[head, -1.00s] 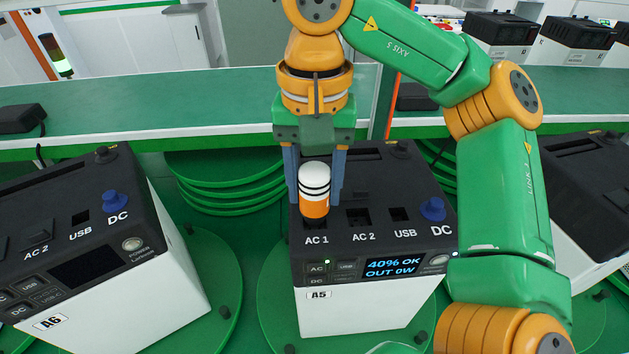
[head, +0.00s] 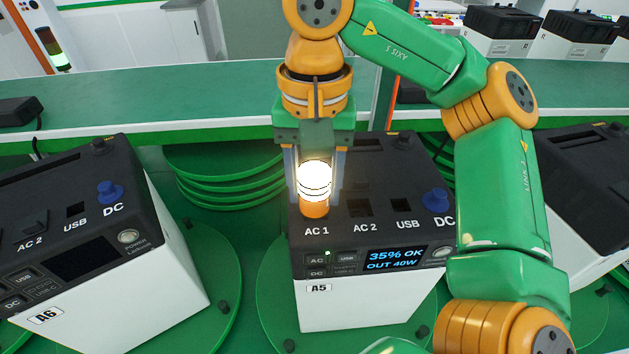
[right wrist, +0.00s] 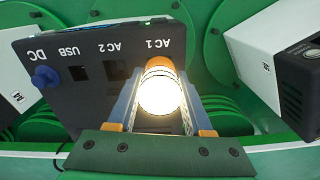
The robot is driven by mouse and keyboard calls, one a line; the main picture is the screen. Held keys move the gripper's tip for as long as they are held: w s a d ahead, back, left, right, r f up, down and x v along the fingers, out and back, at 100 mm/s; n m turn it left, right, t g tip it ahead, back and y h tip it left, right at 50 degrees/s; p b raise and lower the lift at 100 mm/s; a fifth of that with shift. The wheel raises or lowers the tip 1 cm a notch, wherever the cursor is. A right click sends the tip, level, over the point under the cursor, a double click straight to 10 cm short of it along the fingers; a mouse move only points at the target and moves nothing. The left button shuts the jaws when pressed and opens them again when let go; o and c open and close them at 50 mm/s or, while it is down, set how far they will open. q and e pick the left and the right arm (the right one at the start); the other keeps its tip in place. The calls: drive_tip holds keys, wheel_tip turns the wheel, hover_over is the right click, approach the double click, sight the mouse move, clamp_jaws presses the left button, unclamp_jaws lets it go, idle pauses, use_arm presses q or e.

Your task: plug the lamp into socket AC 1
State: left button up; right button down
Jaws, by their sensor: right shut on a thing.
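The lamp (head: 315,183), a white cylinder with dark rings and an orange base, is glowing brightly and stands upright at socket AC 1 of the power station A5 (head: 350,305). Its base covers the socket opening. My right gripper (head: 315,190) points down and is shut on the lamp. In the right wrist view the glowing lamp (right wrist: 161,95) sits between the two fingers, its orange base against the AC 1 socket. The A5 display (head: 396,259) reads "35% OK OUT 40W". The AC light is green. My left gripper is not in view.
Power station A6 (head: 150,262) stands at the left, and another station (head: 590,190) at the right. Free sockets AC 2 (head: 362,207) and USB (head: 402,206) and the blue DC knob (head: 436,200) are right of the lamp. A green ledge (head: 180,100) runs behind.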

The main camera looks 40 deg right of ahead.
drive_tip(key=shift+c, duration=1.1)
unclamp_jaws()
wheel_tip(320, 180, up, 6)
drive_tip(key=shift+r+p, duration=0.2)
drive_tip(key=shift+p, duration=1.05)
drive_tip(key=shift+s+r, duration=0.1)
drive_tip(key=shift+r, duration=0.25)
